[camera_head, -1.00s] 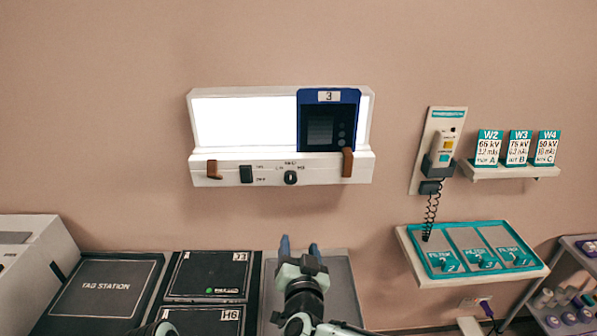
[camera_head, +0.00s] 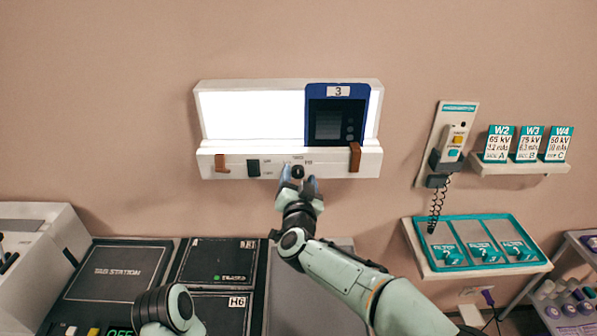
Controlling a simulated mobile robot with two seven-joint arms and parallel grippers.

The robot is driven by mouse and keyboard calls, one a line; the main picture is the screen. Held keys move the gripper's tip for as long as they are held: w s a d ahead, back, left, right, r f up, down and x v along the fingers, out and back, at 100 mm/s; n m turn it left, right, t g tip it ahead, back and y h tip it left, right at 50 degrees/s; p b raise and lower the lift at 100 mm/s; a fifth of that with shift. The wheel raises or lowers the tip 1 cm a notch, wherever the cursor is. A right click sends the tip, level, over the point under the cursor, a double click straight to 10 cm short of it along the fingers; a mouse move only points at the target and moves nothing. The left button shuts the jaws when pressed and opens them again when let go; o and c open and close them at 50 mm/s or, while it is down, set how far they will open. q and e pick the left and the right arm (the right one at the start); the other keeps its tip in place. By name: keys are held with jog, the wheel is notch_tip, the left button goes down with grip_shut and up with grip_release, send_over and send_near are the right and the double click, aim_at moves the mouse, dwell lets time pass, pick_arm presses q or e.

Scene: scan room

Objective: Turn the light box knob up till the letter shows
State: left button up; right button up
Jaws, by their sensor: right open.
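The white light box (camera_head: 210,163) is on the wall with its panel (camera_head: 250,115) glowing white. A blue-framed film labelled 3 (camera_head: 338,91) stands at its right side, clipped by a brown tab; its picture is dark and I make out no clear letter. The dark knob (camera_head: 298,172) is on the box's lower front ledge. My right gripper (camera_head: 298,180) is open, its blue fingertips on either side of the knob in this view; whether they touch it I cannot tell. The gripper partly covers the knob's markings. Part of my left arm shows at lower left, its gripper out of view.
A black switch (camera_head: 253,168) sits left of the knob. A handset (camera_head: 450,145) with a coiled cord hangs to the right. Cards (camera_head: 528,143) stand on a shelf above a teal filter tray (camera_head: 442,270).

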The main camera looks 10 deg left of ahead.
jog(key=shift+w+a, duration=0.1)
jog(key=shift+w, duration=0.45)
jog(key=c, duration=1)
jog(key=shift+c, duration=0.2)
